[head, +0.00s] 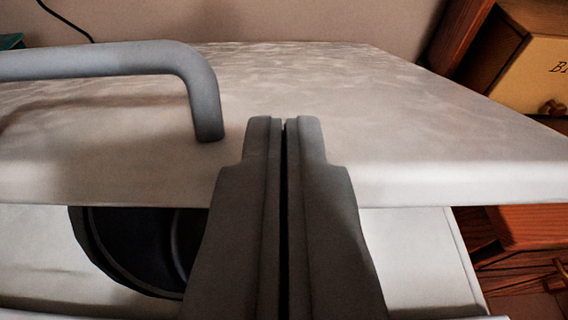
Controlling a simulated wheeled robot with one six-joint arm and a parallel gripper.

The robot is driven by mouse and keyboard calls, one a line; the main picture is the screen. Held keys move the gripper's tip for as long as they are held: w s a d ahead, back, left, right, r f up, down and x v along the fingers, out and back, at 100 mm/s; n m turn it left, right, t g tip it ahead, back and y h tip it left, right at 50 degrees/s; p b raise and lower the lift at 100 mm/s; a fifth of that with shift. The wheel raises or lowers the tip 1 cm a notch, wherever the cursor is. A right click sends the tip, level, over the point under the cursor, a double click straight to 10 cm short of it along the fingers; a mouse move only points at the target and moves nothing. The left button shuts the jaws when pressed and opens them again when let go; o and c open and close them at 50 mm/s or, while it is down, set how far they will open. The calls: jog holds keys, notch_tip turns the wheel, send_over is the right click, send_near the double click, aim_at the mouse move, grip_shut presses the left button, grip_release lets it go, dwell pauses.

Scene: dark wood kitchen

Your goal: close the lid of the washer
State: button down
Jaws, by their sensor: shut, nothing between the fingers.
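The washer's lid (400,130) is a broad pale slab with a mottled top that fills the middle of the head view. A grey bent handle (110,62) stands on its left part. Below the lid's front edge shows the white washer body (415,260) with a dark round opening (140,245), partly covered by the lid and my gripper. I cannot tell the lid's exact angle. My gripper (284,122) is shut and empty, its fingertips overlapping the lid in the picture, right of the handle. I cannot tell whether they touch it.
A yellowish box or drawer front (540,70) with lettering and a knob stands at the upper right. Reddish wood (535,228) shows at the lower right, beside the washer. A plain wall (300,20) with a dark cable at the upper left is behind the lid.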

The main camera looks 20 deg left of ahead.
jog(key=s+f, duration=0.1)
jog(key=f, duration=0.3)
jog(key=s+f, duration=0.1)
jog(key=f, duration=0.3)
jog(key=s+d+f, duration=0.1)
jog(key=f, duration=0.3)
jog(key=shift+s+d+f, duration=0.1)
jog(key=shift+s+f, duration=0.15)
jog(key=shift+f, duration=0.1)
notch_tip(320, 180, up, 3)
jog(key=shift+w+r, duration=0.1)
jog(key=shift+r, duration=0.1)
jog(key=shift+s+r, duration=0.2)
jog(key=shift+r, duration=0.15)
jog(key=shift+s+d+f, duration=0.45)
jog(key=shift+s+f, duration=0.1)
jog(key=shift+s, duration=0.9)
jog(key=shift+s+d+f, duration=0.5)
jog(key=shift+s+f, duration=0.1)
jog(key=shift+s, duration=0.9)
jog(key=shift+s+d+f, duration=0.45)
jog(key=shift+s+f, duration=0.1)
jog(key=shift+s, duration=0.9)
